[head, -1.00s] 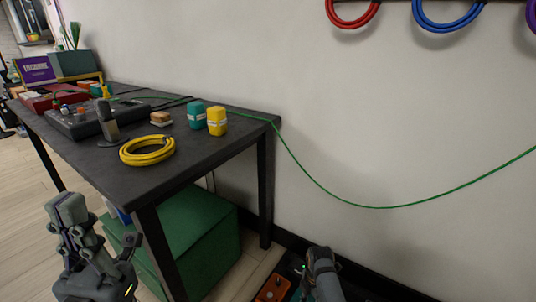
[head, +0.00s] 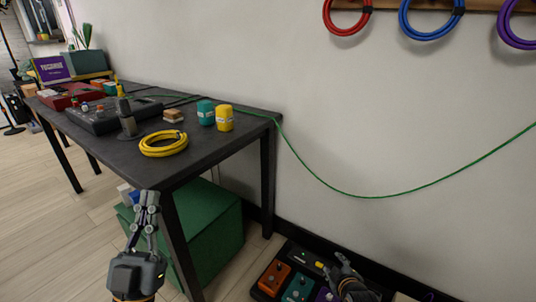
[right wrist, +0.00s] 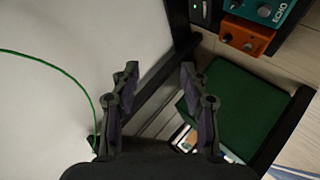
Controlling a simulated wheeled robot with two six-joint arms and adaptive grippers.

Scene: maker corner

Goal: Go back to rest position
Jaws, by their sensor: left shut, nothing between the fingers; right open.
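My left gripper (head: 148,196) is shut and empty, fingers pointing up, low in front of the table's near leg in the head view. My right gripper (head: 335,263) is low by the wall, over the right part of the pedal board. The right wrist view shows its two fingers (right wrist: 160,70) spread apart with nothing between them. Neither gripper touches anything that I can see.
The dark table (head: 212,155) holds a coiled yellow cable (head: 165,152), a teal jar (head: 205,118) and a yellow jar (head: 225,124). A green box (head: 215,245) stands beneath it. A green cable (head: 350,193) hangs along the wall.

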